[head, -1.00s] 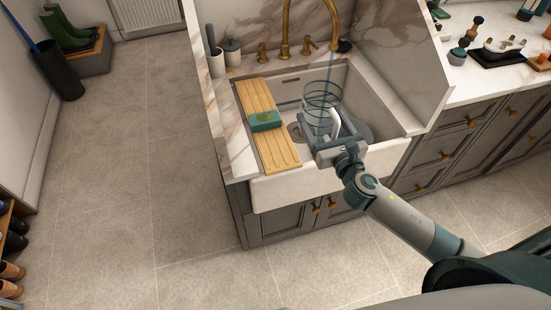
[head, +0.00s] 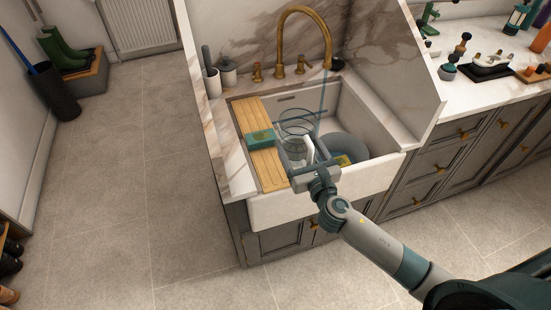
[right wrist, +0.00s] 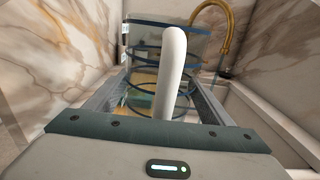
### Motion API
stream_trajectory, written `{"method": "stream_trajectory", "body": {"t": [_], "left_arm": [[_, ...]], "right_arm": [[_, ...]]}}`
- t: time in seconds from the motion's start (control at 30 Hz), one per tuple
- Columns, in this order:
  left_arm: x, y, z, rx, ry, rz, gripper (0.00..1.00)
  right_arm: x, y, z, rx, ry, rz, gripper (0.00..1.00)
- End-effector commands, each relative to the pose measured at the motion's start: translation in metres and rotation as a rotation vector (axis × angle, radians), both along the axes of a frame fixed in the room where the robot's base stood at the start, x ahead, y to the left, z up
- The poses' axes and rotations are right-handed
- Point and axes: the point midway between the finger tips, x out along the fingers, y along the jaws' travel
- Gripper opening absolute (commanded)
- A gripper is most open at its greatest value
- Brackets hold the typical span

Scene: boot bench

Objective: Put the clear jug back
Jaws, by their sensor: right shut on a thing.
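The clear jug (head: 294,146) has dark blue bands and a white handle. It is upright over the left part of the white sink (head: 275,206), beside the wooden board. My right gripper (head: 301,165) is at the jug's near side, shut on its handle. In the right wrist view the white handle (right wrist: 173,80) stands between the fingers, with the banded clear wall (right wrist: 143,50) behind it. The jug's base is hidden by the gripper, so I cannot tell whether it touches anything. My left gripper is out of view.
A ribbed wooden board (head: 268,170) lies across the sink's left side, with a green block (head: 259,139) on it. A grey round dish (head: 347,146) lies in the sink at right. The brass tap (head: 279,45) arches behind; a thin bluish line hangs below its spout.

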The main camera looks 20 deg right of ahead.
Motion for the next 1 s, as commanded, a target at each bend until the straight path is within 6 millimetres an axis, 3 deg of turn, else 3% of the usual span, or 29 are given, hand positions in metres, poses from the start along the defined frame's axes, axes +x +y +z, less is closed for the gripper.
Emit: {"method": "stream_trajectory", "body": {"t": [0.2, 0.37, 0.8, 1.0], "left_arm": [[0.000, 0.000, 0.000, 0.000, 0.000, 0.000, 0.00], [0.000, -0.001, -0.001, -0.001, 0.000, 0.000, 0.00], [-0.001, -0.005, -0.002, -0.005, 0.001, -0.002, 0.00], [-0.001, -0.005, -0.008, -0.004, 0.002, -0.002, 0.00]], "right_arm": [[0.020, 0.037, -0.024, 0.003, 0.000, -0.001, 0.49], [0.029, 0.053, -0.036, 0.002, 0.000, -0.001, 0.49], [0.031, 0.058, -0.040, -0.001, -0.001, 0.000, 0.49], [0.030, 0.058, -0.060, -0.001, 0.002, -0.001, 0.49]]}}
